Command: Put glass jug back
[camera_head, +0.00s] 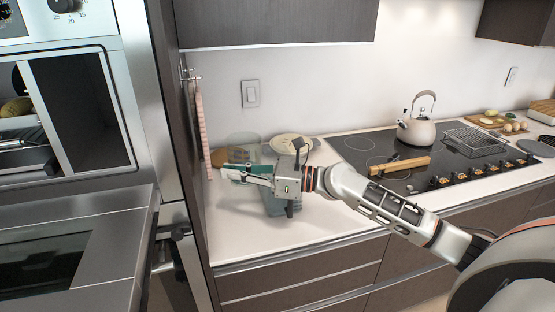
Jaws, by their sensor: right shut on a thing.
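The glass jug (243,139) is clear and faint, in front of the white wall at the left end of the counter. My right gripper (232,172) reaches in from the right, low across the counter, and is shut on the jug. The gripper and its wrist cover part of the jug, so its lower edge and whether it touches the counter are hard to tell. My left gripper is not in view.
A round pale lidded pot or dish (291,144) is close behind my gripper. A pinkish towel (202,130) hangs at the left by the oven column. The hob (345,147) with a kettle (417,128) and a wooden rolling pin (400,165) lies right. The front counter (235,230) is clear.

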